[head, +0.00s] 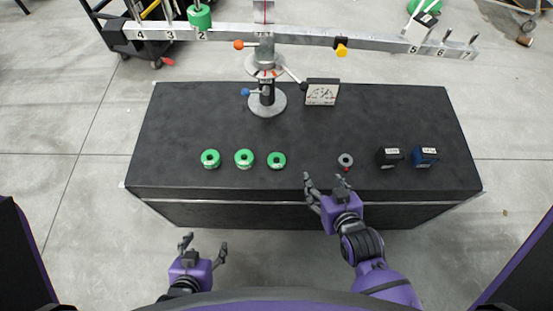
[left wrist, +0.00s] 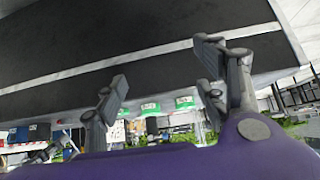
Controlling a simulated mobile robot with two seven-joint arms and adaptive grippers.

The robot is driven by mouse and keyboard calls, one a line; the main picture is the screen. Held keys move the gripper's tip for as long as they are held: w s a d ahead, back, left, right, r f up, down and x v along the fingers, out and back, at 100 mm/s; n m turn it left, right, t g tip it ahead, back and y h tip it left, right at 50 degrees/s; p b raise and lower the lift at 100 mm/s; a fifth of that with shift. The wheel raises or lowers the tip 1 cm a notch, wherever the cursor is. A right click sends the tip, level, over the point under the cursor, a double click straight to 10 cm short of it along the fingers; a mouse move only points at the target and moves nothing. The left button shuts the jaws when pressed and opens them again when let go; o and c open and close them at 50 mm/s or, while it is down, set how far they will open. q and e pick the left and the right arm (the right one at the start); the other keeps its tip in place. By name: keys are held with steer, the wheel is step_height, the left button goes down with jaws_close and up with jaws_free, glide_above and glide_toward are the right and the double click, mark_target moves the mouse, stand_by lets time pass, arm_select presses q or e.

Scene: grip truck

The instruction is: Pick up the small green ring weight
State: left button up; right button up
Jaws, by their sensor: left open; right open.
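Three green ring weights lie in a row on the black table (head: 300,118): a left one (head: 210,159), a middle one (head: 244,159) and a right one (head: 276,160). The right one looks slightly the smallest. My left gripper (head: 204,246) is open and empty, in front of the table and below the row. In the left wrist view its open fingers (left wrist: 164,80) frame green pieces with white labels (left wrist: 185,102); I cannot tell which ring is which there. My right gripper (head: 323,183) is open at the table's front edge, right of the green rings, and holds nothing.
A grey ring weight (head: 345,160) lies just beyond my right gripper. Black (head: 389,157) and blue (head: 424,156) blocks stand right of it. The table's left part is clear.

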steer(key=w+a+r+n+g+y+b, duration=0.1)
steer(key=w+a+r+n+g+y, duration=0.15)
steer(key=w+a, duration=0.7)
steer(key=w+a+r+n+g+y+b, duration=0.15)
steer(key=w+a+r, duration=0.25)
steer(key=w+a, duration=0.55)
steer(key=m+g+h+b, duration=0.1)
steer(key=m+g+h, duration=0.3)
steer(key=g+h, duration=0.25)
glide_above(278, 161)
step_height(278, 161, down, 6)
steer(key=shift+g, duration=0.35)
step_height(278, 161, down, 7)
steer(key=shift+a+f+b, duration=0.1)
steer(key=shift+f+b, duration=0.05)
steer(key=shift+b, duration=0.45)
steer(key=shift+f, duration=0.25)
arm_select(q)
steer(key=f, duration=0.3)
steer(key=s+a+f, duration=0.1)
steer(key=shift+a+f, duration=0.1)
steer(key=shift+f, duration=0.15)
steer(key=shift+w, duration=0.1)
arm_select(e)
steer(key=shift+c, duration=0.2)
